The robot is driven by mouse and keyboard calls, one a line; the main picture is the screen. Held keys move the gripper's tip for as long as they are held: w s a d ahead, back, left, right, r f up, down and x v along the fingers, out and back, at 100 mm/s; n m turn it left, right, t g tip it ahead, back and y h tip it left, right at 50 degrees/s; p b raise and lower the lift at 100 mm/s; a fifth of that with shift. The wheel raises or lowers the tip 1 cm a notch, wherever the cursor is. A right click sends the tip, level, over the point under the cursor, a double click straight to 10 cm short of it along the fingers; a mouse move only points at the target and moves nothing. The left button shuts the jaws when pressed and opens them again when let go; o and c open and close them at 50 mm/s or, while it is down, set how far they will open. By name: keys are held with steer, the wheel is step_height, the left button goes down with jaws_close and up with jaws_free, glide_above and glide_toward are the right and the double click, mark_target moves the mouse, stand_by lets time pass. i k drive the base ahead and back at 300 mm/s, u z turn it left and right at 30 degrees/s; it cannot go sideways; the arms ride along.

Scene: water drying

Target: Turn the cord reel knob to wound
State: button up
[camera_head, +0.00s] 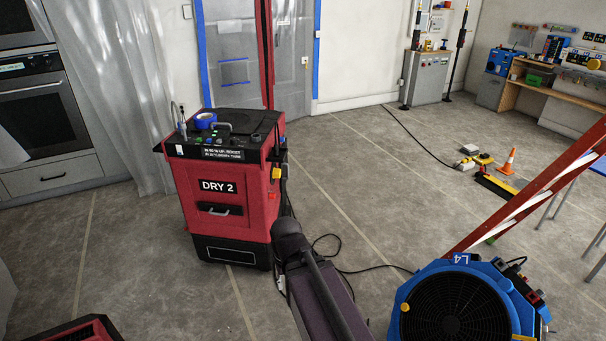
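No part is clearly readable as the cord reel knob, and I cannot tell where it is. A red dryer unit marked DRY 2 (228,205) stands upright left of centre, with a yellow part (277,174) on its right side. A black cord (327,243) lies in loose loops on the floor beside it and runs right. A blue fan marked L4 (450,300) at the bottom right has a small yellow spot (405,307) on its rim. My dark arm link rises from the bottom middle near the dryer's right side; my gripper is not visible.
A red ladder (530,188) leans in at the right. A grey cabinet (428,77) and a workbench (535,85) stand at the back. Floor between dryer and cabinet is mostly clear.

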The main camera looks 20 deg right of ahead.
mark_target(276, 172)
steer(key=z, duration=0.3)
steer(key=i, duration=1)
